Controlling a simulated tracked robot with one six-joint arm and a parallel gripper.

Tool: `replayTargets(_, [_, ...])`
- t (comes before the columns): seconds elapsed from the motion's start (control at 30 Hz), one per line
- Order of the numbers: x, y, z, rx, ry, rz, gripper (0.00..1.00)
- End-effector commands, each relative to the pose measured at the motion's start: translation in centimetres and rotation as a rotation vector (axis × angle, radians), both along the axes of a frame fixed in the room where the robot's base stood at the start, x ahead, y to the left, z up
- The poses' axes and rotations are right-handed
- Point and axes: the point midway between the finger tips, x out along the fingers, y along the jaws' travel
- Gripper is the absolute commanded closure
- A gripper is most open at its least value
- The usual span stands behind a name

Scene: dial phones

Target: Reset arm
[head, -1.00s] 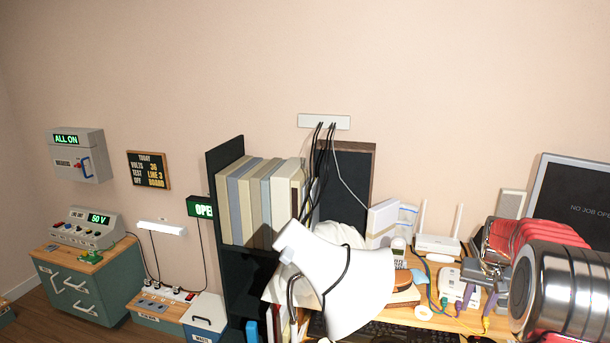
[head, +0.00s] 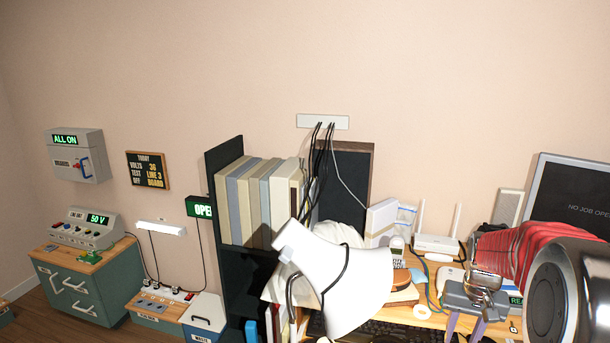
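My gripper (head: 468,331) is at the lower right of the head view, over the wooden desk (head: 425,318). Its grey body sits above two purplish fingers that point down and stand apart, with no object visible between them. The fingertips are near the bottom edge, so I cannot tell whether they touch anything. My arm, with a red ribbed sleeve and a large silver cylinder, fills the lower right and hides part of the desk.
A white lamp (head: 345,280) stands close on the left. A dark shelf (head: 228,165) holds binders. A router (head: 437,243), a handset (head: 397,246), a keyboard (head: 385,331) and a monitor (head: 580,200) crowd the desk.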

Motion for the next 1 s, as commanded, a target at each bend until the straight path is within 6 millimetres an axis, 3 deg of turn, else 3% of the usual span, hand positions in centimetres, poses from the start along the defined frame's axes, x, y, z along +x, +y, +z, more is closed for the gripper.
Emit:
replayTargets(0.4, [-6.5,7.1,4.4,-0.016,-0.043,0.084,0.65])
replayTargets(1.0, [-15.7,14.9,7.9,-0.044,-0.147,0.213,0.65])
